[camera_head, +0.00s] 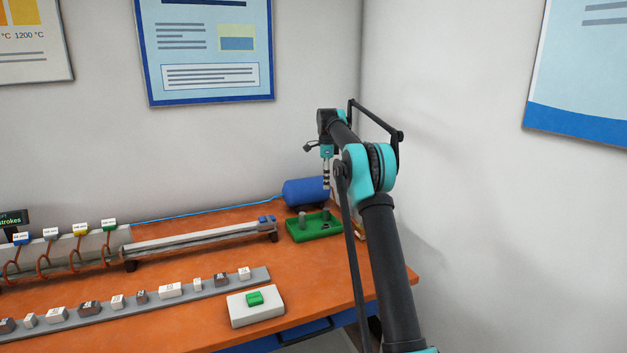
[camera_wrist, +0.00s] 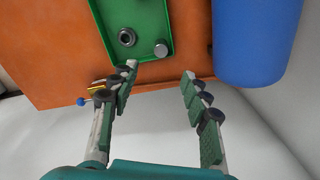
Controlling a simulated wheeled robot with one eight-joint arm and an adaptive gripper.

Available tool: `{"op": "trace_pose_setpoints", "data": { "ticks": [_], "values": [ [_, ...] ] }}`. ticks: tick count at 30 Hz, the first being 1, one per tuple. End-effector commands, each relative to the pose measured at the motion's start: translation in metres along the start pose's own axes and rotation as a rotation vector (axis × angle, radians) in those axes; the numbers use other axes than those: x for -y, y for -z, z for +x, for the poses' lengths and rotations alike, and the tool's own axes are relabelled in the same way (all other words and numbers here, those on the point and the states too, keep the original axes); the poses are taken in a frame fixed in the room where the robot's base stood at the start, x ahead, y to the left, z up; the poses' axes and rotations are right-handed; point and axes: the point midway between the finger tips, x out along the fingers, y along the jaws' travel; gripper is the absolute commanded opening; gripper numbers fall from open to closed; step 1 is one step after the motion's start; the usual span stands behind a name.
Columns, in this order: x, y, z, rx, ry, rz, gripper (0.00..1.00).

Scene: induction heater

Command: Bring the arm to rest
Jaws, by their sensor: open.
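My gripper (camera_head: 326,181) hangs pointing down above the back right of the orange bench (camera_head: 190,275), near a green tray (camera_head: 295,235). In the wrist view my gripper (camera_wrist: 160,72) has its two fingers apart with nothing between them. The green tray (camera_wrist: 105,12) lies beyond the fingertips, with a dark ring (camera_wrist: 127,37) and a grey cylinder (camera_wrist: 161,48) in it. The arm reaches up and over from the lower right in the head view. I cannot tell the exact height of the fingertips above the tray.
A blue tank (camera_head: 303,191) stands right behind the tray, close to my gripper. A rail (camera_head: 200,239) and copper coils (camera_head: 75,257) are to the left. A grey strip with several small blocks (camera_head: 170,290) and a white box with a green button (camera_head: 255,306) lie in front. Walls are close behind.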

Motion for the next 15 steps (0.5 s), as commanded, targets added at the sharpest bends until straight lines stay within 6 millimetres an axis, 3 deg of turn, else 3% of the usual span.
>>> {"op": "trace_pose_setpoints", "data": {
  "ticks": [8, 15],
  "values": [
    [-0.053, 0.015, -0.007, 0.002, 0.058, -0.263, 0.47],
    [-0.125, 0.032, 0.001, -0.014, 0.119, -0.541, 0.47]
  ]
}}
